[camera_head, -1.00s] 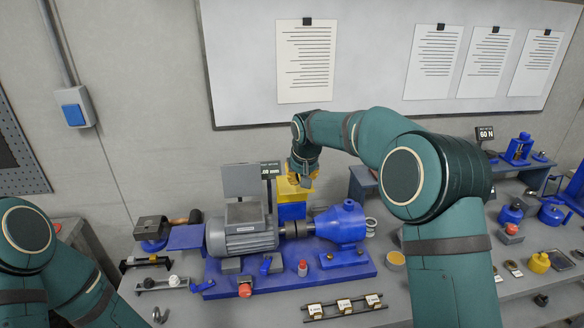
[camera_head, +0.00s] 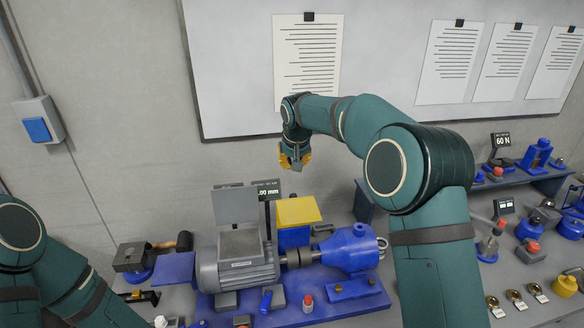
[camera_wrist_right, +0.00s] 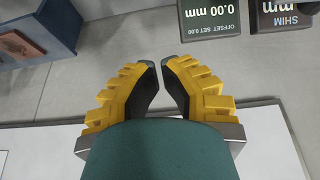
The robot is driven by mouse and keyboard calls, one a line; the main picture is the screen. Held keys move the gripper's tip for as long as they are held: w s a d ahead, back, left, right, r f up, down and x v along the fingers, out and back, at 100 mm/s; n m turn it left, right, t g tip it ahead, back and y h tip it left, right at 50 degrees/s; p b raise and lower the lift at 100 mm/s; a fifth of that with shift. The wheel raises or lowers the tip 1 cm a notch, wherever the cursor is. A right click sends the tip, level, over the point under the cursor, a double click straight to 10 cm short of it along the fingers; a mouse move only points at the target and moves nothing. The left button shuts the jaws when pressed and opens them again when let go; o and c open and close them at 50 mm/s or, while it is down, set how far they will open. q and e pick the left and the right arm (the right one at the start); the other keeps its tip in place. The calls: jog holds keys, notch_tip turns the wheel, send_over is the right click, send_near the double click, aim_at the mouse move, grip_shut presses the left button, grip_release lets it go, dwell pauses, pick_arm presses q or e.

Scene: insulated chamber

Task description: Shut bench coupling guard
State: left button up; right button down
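The yellow coupling guard (camera_head: 298,211) stands raised on a blue block behind the shaft coupling (camera_head: 298,256), between the grey motor (camera_head: 240,262) and the blue bearing housing (camera_head: 347,247). The coupling is uncovered from above. My right gripper (camera_head: 294,163) hangs in the air above and apart from the guard, in front of the whiteboard's lower edge. In the right wrist view, its yellow-backed fingers (camera_wrist_right: 160,64) are empty, with a narrow gap between their tips. The guard is not clearly seen there. My left arm shows at the lower left; its gripper is out of frame.
A small display (camera_head: 267,188) stands just left of the guard. A grey panel (camera_head: 235,205) rises above the motor. My right forearm crosses the bench's right side. Blue devices and a force display (camera_head: 502,140) stand at the right.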

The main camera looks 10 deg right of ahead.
pick_arm(q)
jog(key=shift+r+p, duration=0.3)
jog(key=shift+r, duration=0.05)
jog(key=shift+s+r, duration=0.1)
pick_arm(e)
notch_tip(320, 180, down, 8)
jog(key=shift+s, duration=0.35)
jog(key=shift+f, duration=0.15)
